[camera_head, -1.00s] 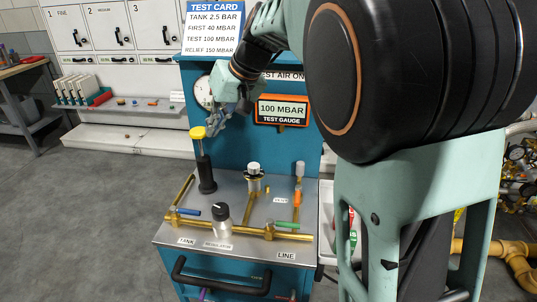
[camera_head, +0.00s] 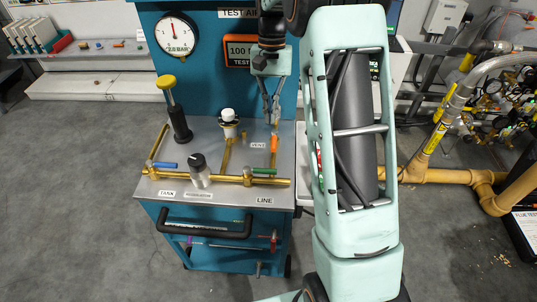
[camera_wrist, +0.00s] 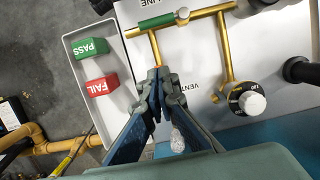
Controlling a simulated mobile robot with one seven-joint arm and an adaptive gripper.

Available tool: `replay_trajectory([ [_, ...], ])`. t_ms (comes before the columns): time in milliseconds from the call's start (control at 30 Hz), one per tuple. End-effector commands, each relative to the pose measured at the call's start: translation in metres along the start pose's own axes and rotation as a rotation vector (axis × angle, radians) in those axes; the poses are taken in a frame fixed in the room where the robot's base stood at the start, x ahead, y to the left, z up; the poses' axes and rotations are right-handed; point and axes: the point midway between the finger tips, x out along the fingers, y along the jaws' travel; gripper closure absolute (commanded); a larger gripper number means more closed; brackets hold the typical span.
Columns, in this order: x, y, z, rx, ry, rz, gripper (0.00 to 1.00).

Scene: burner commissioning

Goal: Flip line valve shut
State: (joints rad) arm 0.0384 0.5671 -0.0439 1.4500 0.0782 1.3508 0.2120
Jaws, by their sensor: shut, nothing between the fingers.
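The line valve has a green lever (camera_head: 264,171) that lies parallel to the brass pipe (camera_head: 283,183), just behind the LINE label (camera_head: 265,200). The green lever (camera_wrist: 157,21) also shows near the top of the wrist view, along the pipe. My gripper (camera_head: 271,117) is shut and empty. It points down over the back right of the bench, above and behind the orange vent lever (camera_head: 275,143). In the wrist view my gripper's fingertips (camera_wrist: 160,76) hide the vent lever and part of its branch pipe. The gripper is apart from the green lever.
A blue lever (camera_head: 164,165), a black regulator knob (camera_head: 198,160) and a yellow-topped pump (camera_head: 168,84) stand left on the bench. A white-capped fitting (camera_head: 229,119) stands behind. PASS (camera_wrist: 89,48) and FAIL (camera_wrist: 101,86) blocks lie in a white tray (camera_wrist: 77,43) beside the bench.

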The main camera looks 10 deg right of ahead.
Motion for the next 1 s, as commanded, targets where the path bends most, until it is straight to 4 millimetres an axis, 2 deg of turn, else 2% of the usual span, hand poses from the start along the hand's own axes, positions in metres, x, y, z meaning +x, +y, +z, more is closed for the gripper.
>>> replay_trajectory([
  [167, 0.003, 0.000, 0.000, -0.001, 0.000, 0.000, 1.00],
  [267, 0.012, 0.000, 0.001, -0.001, -0.003, 0.000, 1.00],
  [367, 0.029, 0.000, 0.001, -0.001, -0.003, 0.000, 1.00],
  [700, 0.103, 0.000, 0.001, -0.002, -0.004, 0.001, 1.00],
  [1000, 0.113, -0.001, 0.030, -0.003, 0.001, -0.001, 1.00],
])
